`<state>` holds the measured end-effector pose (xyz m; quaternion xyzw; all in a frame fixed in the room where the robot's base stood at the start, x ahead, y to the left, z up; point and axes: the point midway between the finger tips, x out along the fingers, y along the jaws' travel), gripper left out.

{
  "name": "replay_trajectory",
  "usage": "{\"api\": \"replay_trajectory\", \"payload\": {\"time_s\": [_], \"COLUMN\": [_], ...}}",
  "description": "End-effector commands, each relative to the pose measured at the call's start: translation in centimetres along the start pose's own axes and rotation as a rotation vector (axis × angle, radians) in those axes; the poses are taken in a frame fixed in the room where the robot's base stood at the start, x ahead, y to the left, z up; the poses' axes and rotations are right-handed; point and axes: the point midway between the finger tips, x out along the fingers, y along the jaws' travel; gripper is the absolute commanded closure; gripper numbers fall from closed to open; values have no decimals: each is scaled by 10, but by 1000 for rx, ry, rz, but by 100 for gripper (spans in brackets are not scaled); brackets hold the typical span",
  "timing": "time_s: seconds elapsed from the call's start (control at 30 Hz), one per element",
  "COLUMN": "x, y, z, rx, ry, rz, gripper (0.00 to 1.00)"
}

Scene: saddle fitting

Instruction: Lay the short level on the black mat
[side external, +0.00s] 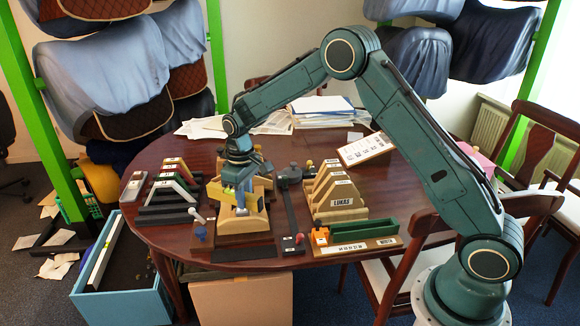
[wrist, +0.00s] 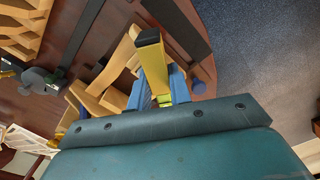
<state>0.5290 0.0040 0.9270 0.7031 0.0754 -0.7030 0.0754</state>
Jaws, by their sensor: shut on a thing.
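The short level, a yellow bar with a black end cap (wrist: 153,62), stands out between the blue fingers of my gripper (wrist: 160,88) in the wrist view. My gripper is shut on it. In the side view my gripper (side external: 239,190) points down over a wooden saddle fixture (side external: 255,222); the level is small and partly hidden there, and I cannot tell whether it touches the fixture.
Right of the strip stand wooden arches (side external: 335,190) and a green trough (side external: 362,233). A blue crate (side external: 125,295) stands by the table's left edge. Papers (side external: 320,108) lie behind.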

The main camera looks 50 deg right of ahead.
Motion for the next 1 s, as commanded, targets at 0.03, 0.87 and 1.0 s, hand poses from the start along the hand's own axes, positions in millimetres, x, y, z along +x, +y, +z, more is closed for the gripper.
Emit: {"api": "replay_trajectory", "payload": {"time_s": [0.03,0.87,1.0], "x": [3,29,31], "y": [-4,-29,-29], "z": [5,41,41], "rx": [-57,-575,-573], "ry": [-2,1,1], "rz": [0,0,0], "gripper": [100,100,100]}}
